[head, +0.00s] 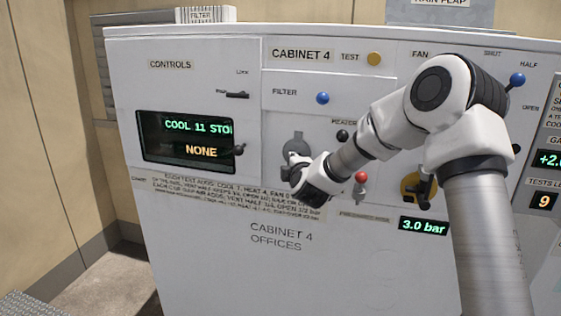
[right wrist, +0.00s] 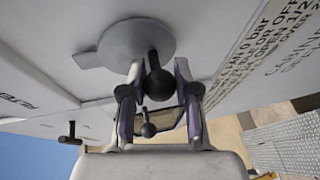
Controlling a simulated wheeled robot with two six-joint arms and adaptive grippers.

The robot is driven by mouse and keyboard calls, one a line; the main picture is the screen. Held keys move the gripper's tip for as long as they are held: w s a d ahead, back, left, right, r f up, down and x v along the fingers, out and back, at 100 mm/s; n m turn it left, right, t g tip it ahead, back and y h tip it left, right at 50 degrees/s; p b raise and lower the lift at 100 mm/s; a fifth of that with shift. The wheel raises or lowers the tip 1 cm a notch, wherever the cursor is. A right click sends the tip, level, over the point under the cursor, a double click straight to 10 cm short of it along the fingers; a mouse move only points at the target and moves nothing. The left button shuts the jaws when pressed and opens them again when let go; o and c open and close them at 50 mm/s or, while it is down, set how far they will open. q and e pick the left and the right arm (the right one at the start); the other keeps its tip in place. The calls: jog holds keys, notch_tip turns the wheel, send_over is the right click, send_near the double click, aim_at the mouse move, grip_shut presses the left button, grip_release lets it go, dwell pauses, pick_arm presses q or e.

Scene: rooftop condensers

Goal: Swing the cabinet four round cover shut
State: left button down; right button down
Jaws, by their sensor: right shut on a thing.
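The round cover of cabinet four is a grey disc (head: 296,147) on the white front panel, left of centre in the head view. In the right wrist view the disc (right wrist: 133,40) has a flat tab on its left and a black stem with a ball knob (right wrist: 158,84). My right gripper (head: 299,174) is at the disc's lower edge, partly hidden by its own wrist. In the wrist view its two fingers (right wrist: 155,92) are shut around the ball knob. How far the cover is swung cannot be told. My left gripper is not in view.
The display (head: 190,142) and its black lever (head: 239,149) are left of the cover. A black heater knob (head: 342,136), a red-tipped lever (head: 361,178) and a yellow valve (head: 409,187) are to its right. The lower panel (head: 215,270) is bare apart from lettering.

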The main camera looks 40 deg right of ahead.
jog(key=shift+s+f, duration=0.1)
jog(key=shift+f, duration=0.05)
jog(key=c, duration=0.8)
grip_release()
jog(key=shift+s+a, duration=0.1)
jog(key=shift+s, duration=0.05)
jog(key=shift+r, duration=0.2)
jog(key=v, duration=1.2)
jog(key=shift+a+r, duration=0.2)
jog(key=shift+a, duration=0.2)
jog(key=shift+f, duration=0.1)
